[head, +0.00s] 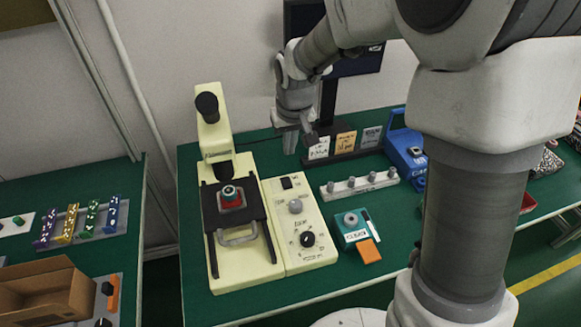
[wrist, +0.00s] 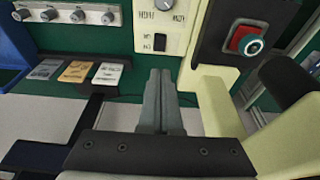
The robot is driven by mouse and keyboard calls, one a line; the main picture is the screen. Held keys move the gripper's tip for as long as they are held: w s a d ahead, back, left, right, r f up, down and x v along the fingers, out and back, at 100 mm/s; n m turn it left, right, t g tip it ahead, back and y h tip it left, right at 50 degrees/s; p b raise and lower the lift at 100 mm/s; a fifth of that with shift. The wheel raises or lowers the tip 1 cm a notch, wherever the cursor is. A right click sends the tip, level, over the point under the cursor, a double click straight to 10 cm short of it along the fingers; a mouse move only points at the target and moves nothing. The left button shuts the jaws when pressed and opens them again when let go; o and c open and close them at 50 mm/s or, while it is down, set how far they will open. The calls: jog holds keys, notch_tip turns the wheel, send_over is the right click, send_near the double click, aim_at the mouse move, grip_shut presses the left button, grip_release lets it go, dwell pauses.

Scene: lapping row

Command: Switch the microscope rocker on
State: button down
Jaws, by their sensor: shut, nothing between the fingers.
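The cream microscope (head: 216,135) stands on the green bench, left of centre in the head view. Its control box (head: 312,262) sits against its right side. The black rocker (head: 286,183) is near the box's far end; it also shows in the wrist view (wrist: 160,42). Which way the rocker is tipped is too small to tell. My gripper (head: 290,147) is shut and empty, raised beyond the box's far end. In the wrist view my closed fingers (wrist: 161,72) point towards the rocker, apart from it.
The microscope stage (head: 211,207) holds a red and teal piece (head: 231,196). The box also carries a grey knob (head: 295,206) and a black dial (head: 308,239). A card stand (head: 345,154), a white knob rail (head: 358,186) and a blue device (head: 404,150) stand to the right.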

aim_at(287, 185)
jog(key=x, duration=0.4)
jog(key=b+x, duration=0.1)
jog(key=x, duration=0.3)
jog(key=s+x, duration=0.1)
jog(key=x, duration=0.4)
jog(key=shift+d+f+b, duration=0.1)
jog(key=shift+d+b, duration=0.05)
jog(key=shift+b, duration=0.2)
jog(key=shift+s+f, duration=0.1)
jog(key=shift+f, duration=0.35)
jog(key=shift+f, duration=0.1)
jog(key=shift+s+f+b, duration=0.1)
jog(key=shift+f+b, duration=0.2)
jog(key=shift+b, duration=0.15)
jog(key=shift+r, duration=0.1)
jog(key=shift+w+r+p, duration=0.3)
jog(key=shift+w+r, duration=0.05)
jog(key=shift+w, duration=0.3)
